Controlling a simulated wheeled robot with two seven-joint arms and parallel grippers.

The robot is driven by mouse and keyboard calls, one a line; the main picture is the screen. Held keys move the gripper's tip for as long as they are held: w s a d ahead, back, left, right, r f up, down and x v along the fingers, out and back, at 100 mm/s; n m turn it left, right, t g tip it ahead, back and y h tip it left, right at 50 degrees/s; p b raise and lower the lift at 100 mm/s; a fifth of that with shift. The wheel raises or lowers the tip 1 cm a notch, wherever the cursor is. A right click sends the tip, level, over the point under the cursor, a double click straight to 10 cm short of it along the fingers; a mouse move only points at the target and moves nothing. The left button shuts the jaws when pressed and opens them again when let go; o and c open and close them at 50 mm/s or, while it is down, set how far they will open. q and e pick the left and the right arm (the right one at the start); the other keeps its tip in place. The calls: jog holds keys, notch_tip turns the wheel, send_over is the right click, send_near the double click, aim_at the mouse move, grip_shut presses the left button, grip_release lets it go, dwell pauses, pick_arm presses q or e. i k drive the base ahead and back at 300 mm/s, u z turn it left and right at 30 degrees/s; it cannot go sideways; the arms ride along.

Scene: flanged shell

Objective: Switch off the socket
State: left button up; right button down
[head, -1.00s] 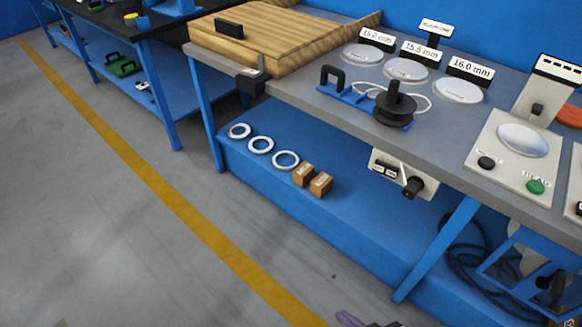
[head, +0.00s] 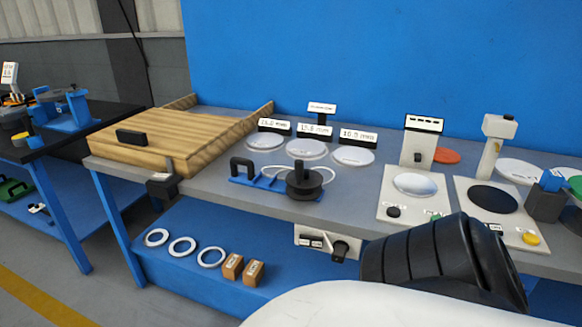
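The socket (head: 309,239) is a pale box under the front edge of the grey workbench. The exact setting of the knob is too small to tell. A large white and black link of my own arm fills the bottom right and stands close to the right of the socket in the picture. Neither of my grippers shows in the head view.
The grey workbench (head: 222,184) carries a wooden board (head: 180,142), labelled round plates (head: 306,149), a black spool (head: 304,181) and two devices with dials (head: 414,185). White rings (head: 182,247) and small brown boxes (head: 233,266) lie on the blue lower shelf. Floor is clear at left.

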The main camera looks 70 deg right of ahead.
aim_at(304, 241)
jog(key=i, duration=1.6)
jog(key=z, duration=2.55)
